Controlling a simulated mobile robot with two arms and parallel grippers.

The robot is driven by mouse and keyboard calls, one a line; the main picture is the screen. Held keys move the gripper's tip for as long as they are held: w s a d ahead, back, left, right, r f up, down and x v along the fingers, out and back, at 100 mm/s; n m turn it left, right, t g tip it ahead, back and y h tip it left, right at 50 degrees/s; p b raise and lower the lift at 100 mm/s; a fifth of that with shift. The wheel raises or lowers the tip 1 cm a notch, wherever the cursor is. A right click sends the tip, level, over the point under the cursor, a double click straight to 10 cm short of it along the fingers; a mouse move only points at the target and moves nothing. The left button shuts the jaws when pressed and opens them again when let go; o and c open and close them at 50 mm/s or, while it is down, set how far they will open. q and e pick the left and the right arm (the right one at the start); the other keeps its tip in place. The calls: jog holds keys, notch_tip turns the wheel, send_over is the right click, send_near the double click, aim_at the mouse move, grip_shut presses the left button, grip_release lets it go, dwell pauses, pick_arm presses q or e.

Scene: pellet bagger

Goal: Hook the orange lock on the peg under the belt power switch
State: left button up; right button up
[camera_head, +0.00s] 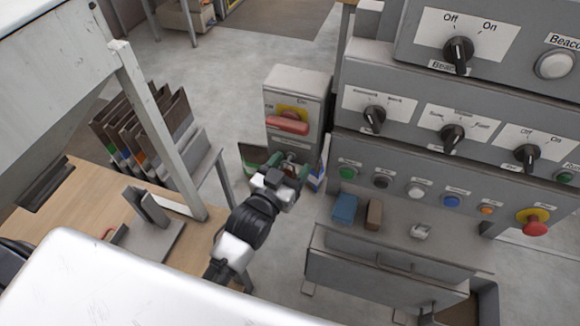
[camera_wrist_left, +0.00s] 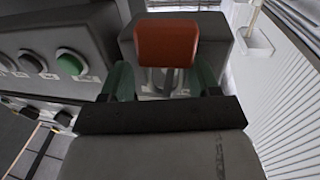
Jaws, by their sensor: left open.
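The belt power switch is a red handle (camera_head: 288,125) on a yellow plate, on the front of a grey box (camera_head: 300,82). My left gripper (camera_head: 290,161) is open just below this handle, close to the box. The wrist view, which looks turned over, shows the orange lock (camera_wrist_left: 167,45) in front of the grey box (camera_wrist_left: 220,50). Grey metal bits, apparently its shackle, lie between the spread green fingertips, with a gap each side. The gripper hides the peg, so I cannot tell whether the shackle is around it. My right gripper is out of view.
The control panel (camera_head: 400,150) with knobs and buttons stands close on the right of the box. Blue (camera_head: 344,208) and brown (camera_head: 374,214) blocks lie on its ledge. A wooden table (camera_head: 70,200) and a folder rack (camera_head: 150,130) are at the left. Floor behind the box is clear.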

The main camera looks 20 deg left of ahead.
pick_arm(q)
jog(key=shift+w+a, duration=0.15)
jog(key=shift+a, duration=0.15)
jog(key=shift+s+a+f, duration=0.1)
jog(key=shift+s+f, duration=0.15)
jog(key=shift+s, duration=0.15)
jog(key=b+v, duration=0.2)
jog(key=v, duration=0.8)
jog(key=shift+d+r, duration=0.2)
jog(key=shift+d, duration=0.05)
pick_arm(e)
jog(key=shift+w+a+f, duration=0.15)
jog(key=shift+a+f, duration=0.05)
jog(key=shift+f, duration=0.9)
pick_arm(q)
jog(key=shift+s+d, duration=0.1)
jog(key=shift+s, duration=0.05)
